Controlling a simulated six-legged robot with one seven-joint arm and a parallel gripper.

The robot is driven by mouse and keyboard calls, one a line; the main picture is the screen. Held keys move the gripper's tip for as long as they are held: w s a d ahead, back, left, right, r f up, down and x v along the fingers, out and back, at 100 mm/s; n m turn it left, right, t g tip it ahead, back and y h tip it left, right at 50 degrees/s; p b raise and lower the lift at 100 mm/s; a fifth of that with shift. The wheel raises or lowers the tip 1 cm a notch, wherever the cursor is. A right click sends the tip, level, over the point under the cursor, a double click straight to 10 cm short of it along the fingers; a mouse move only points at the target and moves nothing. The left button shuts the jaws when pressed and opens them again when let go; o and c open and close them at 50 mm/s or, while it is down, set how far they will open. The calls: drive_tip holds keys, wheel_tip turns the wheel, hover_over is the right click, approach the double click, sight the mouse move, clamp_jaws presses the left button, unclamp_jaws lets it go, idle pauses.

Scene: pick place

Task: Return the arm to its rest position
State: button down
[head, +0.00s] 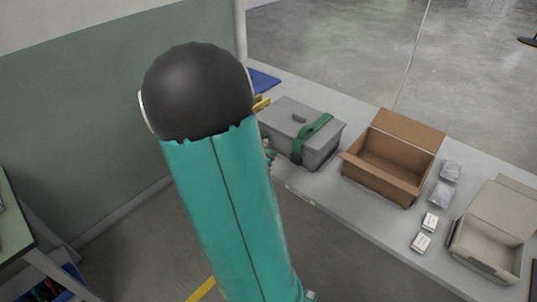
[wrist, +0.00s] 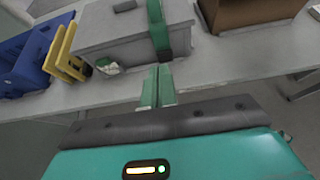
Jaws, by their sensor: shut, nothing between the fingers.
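My gripper (wrist: 157,88) shows in the wrist view, its two green fingers together and nothing between them. It is in front of the table's front edge, with the grey lidded box (wrist: 105,28) and its green strap beyond the fingertips. I cannot tell how far the fingers are from the table.
The grey table (head: 320,197) also holds the grey box (head: 301,130), an open cardboard box (head: 381,168), grey packets (head: 443,194), small white boxes (head: 421,242) and an open beige box (head: 486,244). A blue bin (wrist: 30,62) and yellow item (wrist: 64,55) lie left. A green wall (head: 90,100) stands left.

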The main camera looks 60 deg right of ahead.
drive_tip(key=shift+a+r, duration=0.1)
drive_tip(key=shift+a, duration=0.05)
idle(0.5)
drive_tip(key=a+r+m+t+y, duration=0.2)
drive_tip(key=a+r+m+y, duration=0.2)
drive_tip(key=a, duration=0.9)
drive_tip(key=a+r+m+t+y, duration=0.3)
drive_tip(key=a+r+m, duration=0.3)
drive_tip(key=a, duration=0.8)
drive_tip(key=a+r+m+t+y, duration=0.2)
drive_tip(key=a+r+m+y, duration=0.3)
drive_tip(key=a, duration=0.9)
drive_tip(key=shift+w+r+m+t, duration=0.3)
drive_tip(key=shift+w+r+m, duration=0.1)
drive_tip(key=shift+r+m, duration=0.2)
